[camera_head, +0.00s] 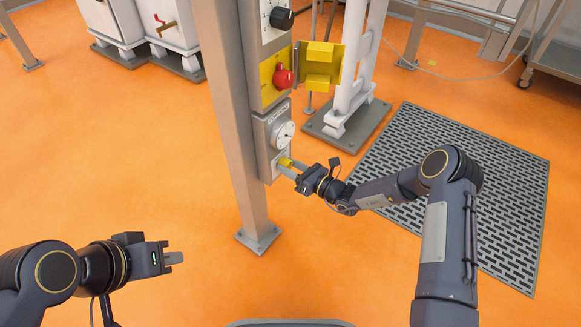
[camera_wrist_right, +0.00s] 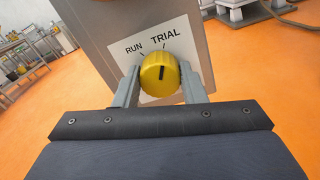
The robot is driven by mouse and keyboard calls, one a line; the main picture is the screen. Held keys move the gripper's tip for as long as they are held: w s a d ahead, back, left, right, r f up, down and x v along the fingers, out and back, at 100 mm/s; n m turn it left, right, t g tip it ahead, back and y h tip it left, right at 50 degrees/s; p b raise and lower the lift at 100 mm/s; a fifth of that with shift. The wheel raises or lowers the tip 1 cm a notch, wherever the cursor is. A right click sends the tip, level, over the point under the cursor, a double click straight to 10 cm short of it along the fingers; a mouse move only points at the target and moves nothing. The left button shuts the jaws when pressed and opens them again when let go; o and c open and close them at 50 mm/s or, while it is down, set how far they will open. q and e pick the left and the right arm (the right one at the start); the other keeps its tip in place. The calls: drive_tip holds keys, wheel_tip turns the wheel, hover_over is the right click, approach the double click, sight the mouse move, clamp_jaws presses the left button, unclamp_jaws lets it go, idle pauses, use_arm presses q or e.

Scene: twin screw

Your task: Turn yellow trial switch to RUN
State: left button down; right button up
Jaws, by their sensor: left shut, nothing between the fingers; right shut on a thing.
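The yellow trial switch (camera_head: 285,162) is a round knob low on the grey panel on the post. In the right wrist view the yellow knob (camera_wrist_right: 160,75) sits on a white plate (camera_wrist_right: 190,48) with the labels RUN at upper left and TRIAL at upper right. Its dark pointer line stands nearly upright, leaning towards the TRIAL side. My right gripper (camera_wrist_right: 160,88) is shut on the knob, one finger on each side. It also shows in the head view (camera_head: 291,168). My left gripper (camera_head: 175,258) is shut and empty, low at the left, away from the panel.
Above the switch are a white dial (camera_head: 284,134), a red knob (camera_head: 284,77) on a yellow plate with an open yellow cover (camera_head: 320,68), and a black knob (camera_head: 281,18). A metal post (camera_head: 232,120) carries them. A floor grating (camera_head: 450,190) lies at right.

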drive_tip(key=n, duration=1.1)
idle(0.3)
drive_tip(key=shift+n, duration=0.3)
drive_tip(key=o, duration=1)
drive_tip(key=shift+s+d, duration=0.1)
drive_tip(key=shift+p+v, duration=1)
drive_tip(key=shift+v, duration=2.8)
